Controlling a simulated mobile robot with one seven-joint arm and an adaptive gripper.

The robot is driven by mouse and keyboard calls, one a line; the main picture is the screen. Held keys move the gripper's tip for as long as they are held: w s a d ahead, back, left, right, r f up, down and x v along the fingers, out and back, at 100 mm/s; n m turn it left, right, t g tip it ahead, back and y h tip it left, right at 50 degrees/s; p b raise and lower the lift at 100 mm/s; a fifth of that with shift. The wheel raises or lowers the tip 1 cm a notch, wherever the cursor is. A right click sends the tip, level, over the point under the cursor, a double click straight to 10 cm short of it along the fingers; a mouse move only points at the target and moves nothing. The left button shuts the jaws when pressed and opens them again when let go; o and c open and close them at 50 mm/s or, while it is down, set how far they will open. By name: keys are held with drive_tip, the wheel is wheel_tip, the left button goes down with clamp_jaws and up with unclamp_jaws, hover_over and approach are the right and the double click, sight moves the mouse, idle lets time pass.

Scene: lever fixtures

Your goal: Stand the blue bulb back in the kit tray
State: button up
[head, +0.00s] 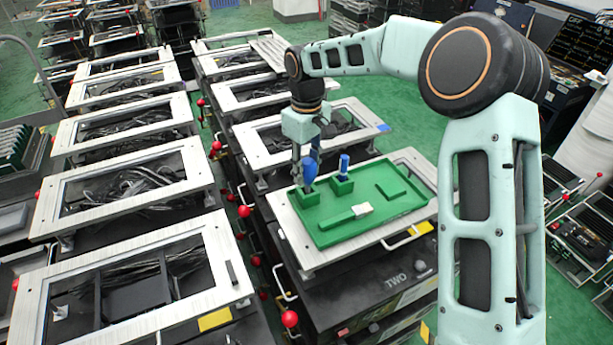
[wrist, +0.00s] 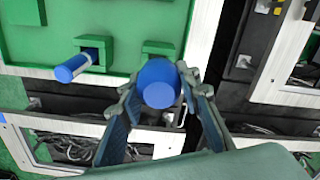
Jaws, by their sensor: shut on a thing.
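The blue bulb (head: 309,171) is held in my gripper (head: 308,162), over the left edge of the green kit tray (head: 325,236). In the wrist view the bulb (wrist: 160,84) sits between the two fingers of my gripper (wrist: 157,88), which is shut on it. A small green socket block (head: 303,197) is just below the bulb in the head view. I cannot tell whether the bulb's lower end is in it or just above it. A blue cylinder (head: 344,164) stands in a second green block (head: 341,186) to the right.
A green bar with a white end piece (head: 362,209) lies in the tray's front part. A flat green block (head: 391,190) is at the right. Similar racks stand behind and left.

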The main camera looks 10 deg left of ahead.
sight(307, 179)
drive_tip(key=shift+w+f, duration=0.15)
drive_tip(key=shift+f, duration=0.8)
drive_tip(key=shift+w+f, duration=0.1)
drive_tip(key=shift+f, duration=0.8)
drive_tip(key=shift+f, duration=0.15)
drive_tip(key=o, duration=0.7)
drive_tip(key=shift+o, duration=0.2)
wheel_tip(307, 179, up, 12)
drive_tip(key=shift+r, duration=0.2)
